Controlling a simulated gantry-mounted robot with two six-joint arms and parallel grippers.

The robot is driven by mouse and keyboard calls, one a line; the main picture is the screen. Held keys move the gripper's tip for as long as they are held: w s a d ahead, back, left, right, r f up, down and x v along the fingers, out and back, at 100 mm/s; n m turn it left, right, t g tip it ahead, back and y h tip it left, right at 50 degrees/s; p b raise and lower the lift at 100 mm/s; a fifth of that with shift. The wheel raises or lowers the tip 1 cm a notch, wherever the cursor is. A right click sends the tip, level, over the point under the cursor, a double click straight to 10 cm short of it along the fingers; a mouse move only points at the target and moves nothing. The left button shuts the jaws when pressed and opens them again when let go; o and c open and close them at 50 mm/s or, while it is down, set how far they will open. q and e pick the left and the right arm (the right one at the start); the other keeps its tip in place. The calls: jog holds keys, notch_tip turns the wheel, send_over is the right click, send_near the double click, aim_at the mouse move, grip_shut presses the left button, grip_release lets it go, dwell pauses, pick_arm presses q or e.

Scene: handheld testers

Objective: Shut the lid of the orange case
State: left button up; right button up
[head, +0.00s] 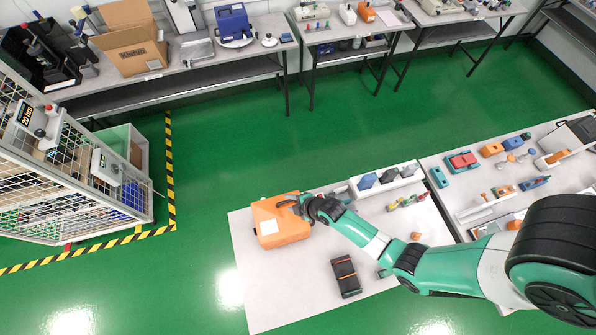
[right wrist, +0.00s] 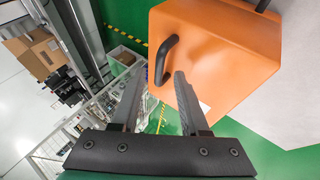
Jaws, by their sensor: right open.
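The orange case (head: 280,224) stands on the near white table, toward its left end. It has a pale label on its side. From above it shows an orange top; I cannot tell whether its lid is fully down. In the right wrist view the case (right wrist: 222,55) fills the upper right, with a black handle (right wrist: 166,58) on one face. My right gripper (head: 294,204) is at the case's upper right part and hides some of it. In the wrist view its open fingers (right wrist: 161,72) appear on either side of the handle; contact is unclear. My left gripper is out of view.
A dark device (head: 346,277) lies on the table in front of the case. A white rack with handheld devices (head: 386,179) stands behind my right arm. The white table (head: 300,285) is bare left of the dark device. A wire cage (head: 60,190) stands far left.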

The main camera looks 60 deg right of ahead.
jog(key=p+v, duration=0.2)
jog(key=v, duration=0.8)
jog(key=shift+s+r, duration=0.15)
jog(key=shift+r, duration=0.1)
jog(key=shift+p, duration=0.3)
